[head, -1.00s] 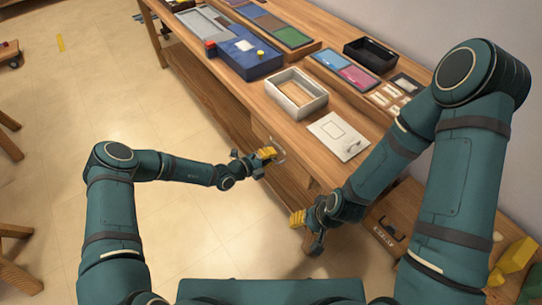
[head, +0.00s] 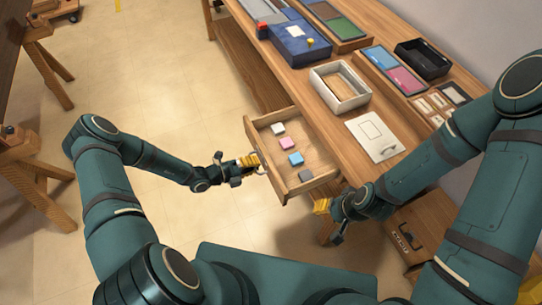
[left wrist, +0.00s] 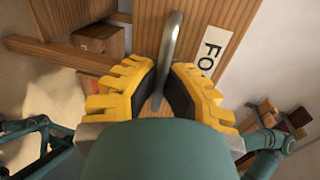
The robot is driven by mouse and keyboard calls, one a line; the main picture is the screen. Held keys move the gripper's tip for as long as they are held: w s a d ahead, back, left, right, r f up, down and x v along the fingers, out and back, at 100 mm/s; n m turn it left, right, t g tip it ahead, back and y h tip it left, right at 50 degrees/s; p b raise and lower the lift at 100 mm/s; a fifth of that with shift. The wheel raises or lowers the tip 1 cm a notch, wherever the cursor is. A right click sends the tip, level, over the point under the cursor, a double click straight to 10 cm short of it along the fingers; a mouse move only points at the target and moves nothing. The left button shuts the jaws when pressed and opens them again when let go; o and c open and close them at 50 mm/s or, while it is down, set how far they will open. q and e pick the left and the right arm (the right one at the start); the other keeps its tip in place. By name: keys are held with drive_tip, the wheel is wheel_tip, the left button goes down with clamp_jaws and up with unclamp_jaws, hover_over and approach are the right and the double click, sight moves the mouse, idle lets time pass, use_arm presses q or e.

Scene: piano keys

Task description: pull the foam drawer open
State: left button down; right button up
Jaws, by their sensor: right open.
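The wooden foam drawer (head: 308,143) stands pulled out from the bench front, with a white block (head: 278,128), a pink block (head: 287,143), a blue block (head: 296,159) and a grey block (head: 306,175) inside. My left gripper (head: 255,162) is at the middle of the drawer front. In the left wrist view its yellow fingers (left wrist: 160,98) are on both sides of the curved metal handle (left wrist: 172,40) and look shut on it. A label reading "FO" (left wrist: 210,58) is partly visible there. My right gripper (head: 326,222) is open and empty, right of the drawer.
The wooden bench (head: 330,122) holds an open white box (head: 341,87), a white card (head: 375,137), a blue box (head: 300,42) and a black tray (head: 422,60). A wooden crate (head: 400,235) is below at right. The floor left of the drawer is clear.

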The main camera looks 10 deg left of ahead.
use_arm(q)
drive_tip(key=shift+f+v, duration=0.2)
drive_tip(key=shift+v, duration=0.75)
drive_tip(key=shift+f+v, duration=0.2)
drive_tip(key=shift+v, duration=0.75)
drive_tip(key=c, duration=1.1)
unclamp_jaws()
drive_tip(key=shift+o, duration=0.2)
drive_tip(key=v, duration=1.2)
drive_tip(key=shift+s+a, duration=0.1)
drive_tip(key=shift+a, duration=0.05)
